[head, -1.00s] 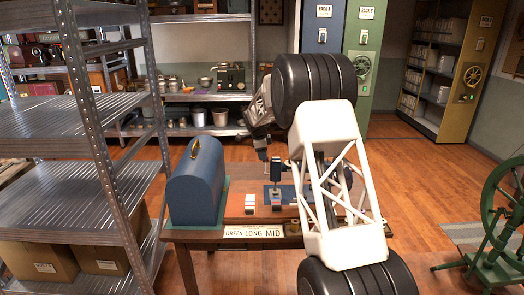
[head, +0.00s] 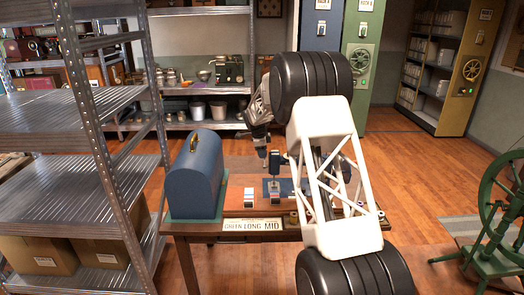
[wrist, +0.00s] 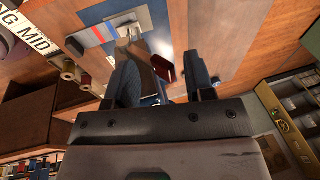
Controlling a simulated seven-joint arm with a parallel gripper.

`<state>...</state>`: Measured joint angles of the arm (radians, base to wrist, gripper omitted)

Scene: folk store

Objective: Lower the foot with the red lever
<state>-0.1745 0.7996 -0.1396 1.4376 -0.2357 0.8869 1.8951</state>
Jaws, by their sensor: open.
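A dark red lever (wrist: 165,68) shows in the wrist view in the gap between the fingers of my gripper (wrist: 159,62). The fingers are open, one on each side of it, and whether either touches it I cannot tell. A metal foot part (wrist: 129,33) shows just beyond the left finger, by a blue striped plate (wrist: 95,32). In the head view a small dark machine head (head: 283,163) stands on the table, partly hidden by my arm. The red lever cannot be made out in the head view.
A blue domed case (head: 197,175) stands on the table's left side. A sign (head: 253,225) is on the table's front edge. Thread spools (wrist: 68,70) show at the left of the wrist view. Metal shelves (head: 80,130) stand at left, a green spinning wheel (head: 490,215) at right.

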